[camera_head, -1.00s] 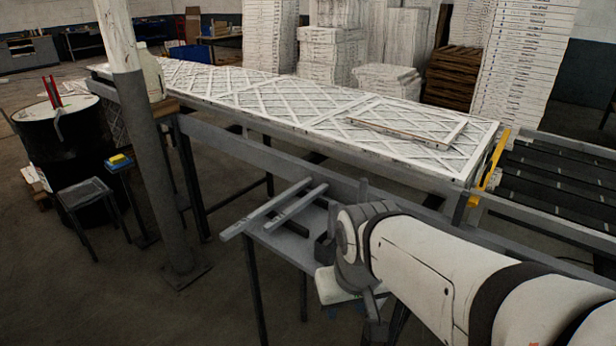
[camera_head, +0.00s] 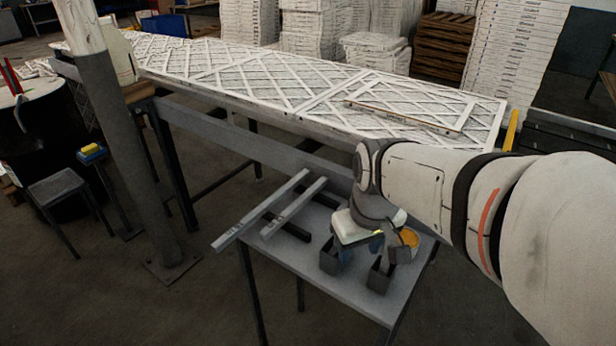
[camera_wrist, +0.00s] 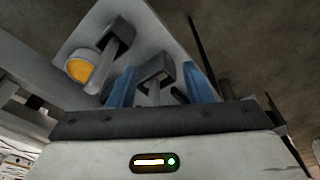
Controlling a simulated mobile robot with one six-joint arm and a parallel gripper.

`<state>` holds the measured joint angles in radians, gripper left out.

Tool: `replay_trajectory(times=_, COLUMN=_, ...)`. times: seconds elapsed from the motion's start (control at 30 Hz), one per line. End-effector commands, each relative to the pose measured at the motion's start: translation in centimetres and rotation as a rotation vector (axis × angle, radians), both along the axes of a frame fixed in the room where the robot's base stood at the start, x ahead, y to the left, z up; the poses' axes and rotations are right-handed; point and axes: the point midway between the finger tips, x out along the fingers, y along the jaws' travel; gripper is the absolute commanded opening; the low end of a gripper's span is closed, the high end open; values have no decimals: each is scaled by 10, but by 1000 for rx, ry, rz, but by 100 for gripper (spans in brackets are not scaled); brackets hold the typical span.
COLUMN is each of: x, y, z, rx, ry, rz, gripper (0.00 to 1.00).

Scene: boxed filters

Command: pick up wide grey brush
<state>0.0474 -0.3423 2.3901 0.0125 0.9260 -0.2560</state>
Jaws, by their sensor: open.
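The head view shows dark blocks (camera_head: 330,263) and (camera_head: 380,278) under and beside my gripper. Which piece is the wide grey brush I cannot tell for sure. My gripper (camera_wrist: 160,78) is open, pointing down above the table, with nothing clearly held. In the head view its fingers are partly hidden.
A long bench with white filters (camera_head: 300,85) runs behind. A post (camera_head: 145,150) stands at left.

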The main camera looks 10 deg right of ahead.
Motion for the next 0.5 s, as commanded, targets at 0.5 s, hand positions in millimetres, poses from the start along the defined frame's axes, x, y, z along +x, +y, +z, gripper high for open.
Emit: replay_trajectory(times=0.5, x=121, y=0, z=17, rx=-52, ry=160, rz=568, gripper=45)
